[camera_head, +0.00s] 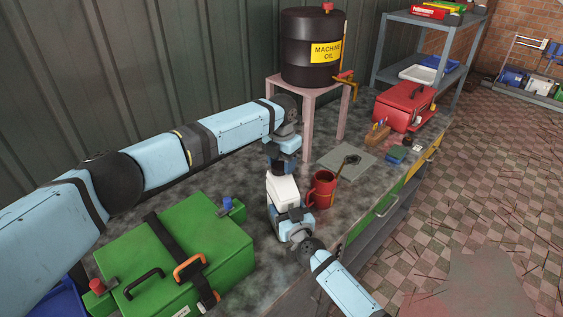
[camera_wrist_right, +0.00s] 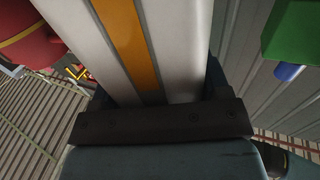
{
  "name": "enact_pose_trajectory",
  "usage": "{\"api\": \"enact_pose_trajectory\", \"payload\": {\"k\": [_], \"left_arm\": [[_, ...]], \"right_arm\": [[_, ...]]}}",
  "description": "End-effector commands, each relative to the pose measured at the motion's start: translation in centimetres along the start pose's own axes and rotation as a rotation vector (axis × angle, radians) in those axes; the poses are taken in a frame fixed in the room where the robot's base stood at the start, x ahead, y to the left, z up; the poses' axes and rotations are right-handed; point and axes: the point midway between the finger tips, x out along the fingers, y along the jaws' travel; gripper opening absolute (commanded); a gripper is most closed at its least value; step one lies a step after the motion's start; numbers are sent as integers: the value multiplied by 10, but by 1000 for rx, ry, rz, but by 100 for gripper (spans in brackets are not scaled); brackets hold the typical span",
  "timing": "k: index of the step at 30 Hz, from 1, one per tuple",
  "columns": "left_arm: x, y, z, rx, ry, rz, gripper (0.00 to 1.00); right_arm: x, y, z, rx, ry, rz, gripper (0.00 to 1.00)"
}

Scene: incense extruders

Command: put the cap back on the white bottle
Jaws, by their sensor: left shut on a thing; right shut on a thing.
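My right gripper (camera_head: 289,213) is shut on the bottle's near, lower side. My left gripper (camera_head: 281,163) points down directly above the bottle's top and is shut. What it grips, seemingly the cap, is hidden between its fingers. I cannot tell whether the cap touches the bottle's neck.
A red mug (camera_head: 323,188) stands close to the right of the bottle. A green case (camera_head: 190,252) lies at the front left. A pink stand (camera_head: 309,96) carries the oil drum (camera_head: 311,50) behind. A grey plate (camera_head: 333,161) and red toolbox (camera_head: 403,105) lie farther right.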

Motion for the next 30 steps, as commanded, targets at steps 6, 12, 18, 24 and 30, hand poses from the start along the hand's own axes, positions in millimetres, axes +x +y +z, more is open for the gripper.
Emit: {"api": "enact_pose_trajectory", "payload": {"k": [6,12,18,24,30], "left_arm": [[-1,-1,0,0,-1,-2,74],[0,0,0,-1,0,-1,74],[-10,0,0,-2,-1,-1,74],[-37,0,1,-2,-2,0,74],[-45,0,0,-2,0,0,74]], "right_arm": [[0,0,1,0,-3,-1,4],[0,0,1,0,-2,-1,4],[0,0,1,0,-2,0,4],[0,0,1,0,-2,0,4],[0,0,1,0,-1,0,4]]}}
